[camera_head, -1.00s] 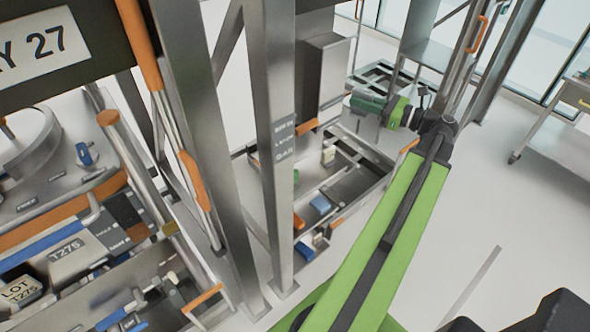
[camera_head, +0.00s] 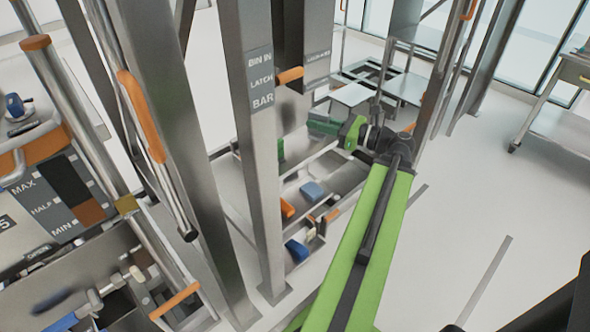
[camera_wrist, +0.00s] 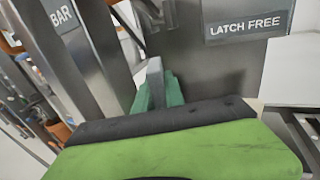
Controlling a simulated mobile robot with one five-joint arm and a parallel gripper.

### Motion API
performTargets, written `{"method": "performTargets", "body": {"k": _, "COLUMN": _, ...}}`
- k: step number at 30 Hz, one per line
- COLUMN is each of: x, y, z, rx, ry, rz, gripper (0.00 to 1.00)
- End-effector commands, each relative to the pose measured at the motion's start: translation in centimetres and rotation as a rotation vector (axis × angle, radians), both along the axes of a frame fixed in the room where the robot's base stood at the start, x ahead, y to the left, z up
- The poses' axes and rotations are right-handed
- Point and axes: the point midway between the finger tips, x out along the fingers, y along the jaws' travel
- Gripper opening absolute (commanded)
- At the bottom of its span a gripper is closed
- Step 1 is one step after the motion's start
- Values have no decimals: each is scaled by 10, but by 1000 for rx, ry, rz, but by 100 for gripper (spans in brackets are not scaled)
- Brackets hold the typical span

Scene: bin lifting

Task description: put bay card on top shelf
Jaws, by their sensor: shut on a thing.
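My gripper (camera_head: 324,124) has green jaws and is held out at the end of my green arm, in front of the dark panel in the head view. In the wrist view its green fingers (camera_wrist: 172,92) are closed around a thin grey piece (camera_wrist: 155,80), seen nearly edge-on. I cannot tell whether this piece is the bay card, as no writing shows on it. No top shelf can be made out for certain in these views.
A steel post (camera_head: 262,180) labelled BIN IN LATCH BAR stands left of my arm. A panel labelled LATCH FREE (camera_wrist: 250,25) lies close beyond the gripper. A tray with small parts (camera_head: 318,190) sits below. A cart (camera_head: 560,130) stands right, with clear floor between.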

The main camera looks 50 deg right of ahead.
Motion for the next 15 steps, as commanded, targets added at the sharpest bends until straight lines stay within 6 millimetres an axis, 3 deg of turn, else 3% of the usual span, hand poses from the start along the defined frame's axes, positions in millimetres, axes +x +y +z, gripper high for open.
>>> {"method": "performTargets", "body": {"k": 1, "x": 2, "y": 4, "z": -18, "rx": 0, "ry": -1, "rz": 3, "gripper": 0}}
{"method": "performTargets", "body": {"k": 10, "x": 10, "y": 5, "z": -25, "rx": 0, "ry": 0, "rz": 7, "gripper": 0}}
{"method": "performTargets", "body": {"k": 15, "x": 47, "y": -11, "z": -54, "rx": 0, "ry": 0, "rz": 8, "gripper": 0}}
